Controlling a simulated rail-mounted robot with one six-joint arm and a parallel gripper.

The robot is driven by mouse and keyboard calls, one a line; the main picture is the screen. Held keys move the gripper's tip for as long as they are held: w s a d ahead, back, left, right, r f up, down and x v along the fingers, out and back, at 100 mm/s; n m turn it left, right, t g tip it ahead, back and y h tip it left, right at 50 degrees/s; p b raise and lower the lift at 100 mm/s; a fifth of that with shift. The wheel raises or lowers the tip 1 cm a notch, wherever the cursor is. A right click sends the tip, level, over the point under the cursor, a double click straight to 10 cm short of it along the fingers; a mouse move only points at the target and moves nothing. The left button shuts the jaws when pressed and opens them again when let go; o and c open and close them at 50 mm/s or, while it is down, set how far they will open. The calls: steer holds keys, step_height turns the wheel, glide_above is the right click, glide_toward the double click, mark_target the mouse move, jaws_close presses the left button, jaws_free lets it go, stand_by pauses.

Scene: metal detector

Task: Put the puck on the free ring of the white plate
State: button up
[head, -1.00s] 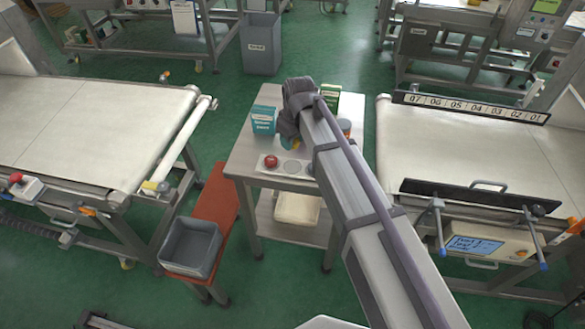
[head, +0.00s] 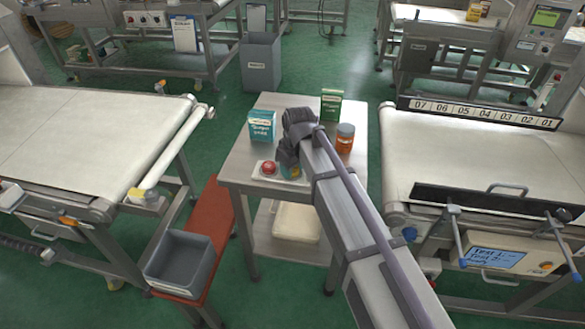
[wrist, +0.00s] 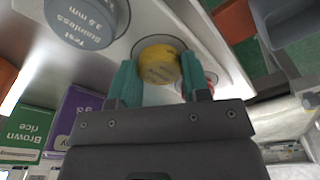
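The yellow puck (wrist: 160,64) is between the teal fingertips of my gripper (wrist: 158,80), which look shut on it. It is over a ring of the white plate (wrist: 190,18); I cannot tell whether it touches the plate. A grey puck marked stainless (wrist: 86,20) is on the other side.
The plate is on a metal table (head: 237,163). A teal box (head: 262,126), a green box (head: 331,104) and an orange jar (head: 345,139) stand behind and beside my gripper. A grey bin (head: 180,262) is on the red bench (head: 212,215) at left.

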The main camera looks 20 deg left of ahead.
mark_target(296, 171)
steer(key=o, duration=0.4)
steer(key=shift+o, duration=0.2)
steer(key=shift+r, duration=0.1)
step_height(296, 171, up, 12)
steer(key=d+p, duration=0.1)
steer(key=p, duration=1.1)
steer(key=shift+s+d, duration=0.15)
steer(key=shift+s, duration=0.2)
steer(key=s+d+m, duration=0.4)
steer(key=d, duration=0.7)
steer(key=s+d+m, duration=0.4)
steer(key=d, duration=0.8)
steer(key=s+d+m+h, duration=0.1)
steer(key=s+d+m, duration=0.3)
steer(key=d, duration=0.8)
steer(key=shift+s+g, duration=0.3)
steer(key=shift+s, duration=0.1)
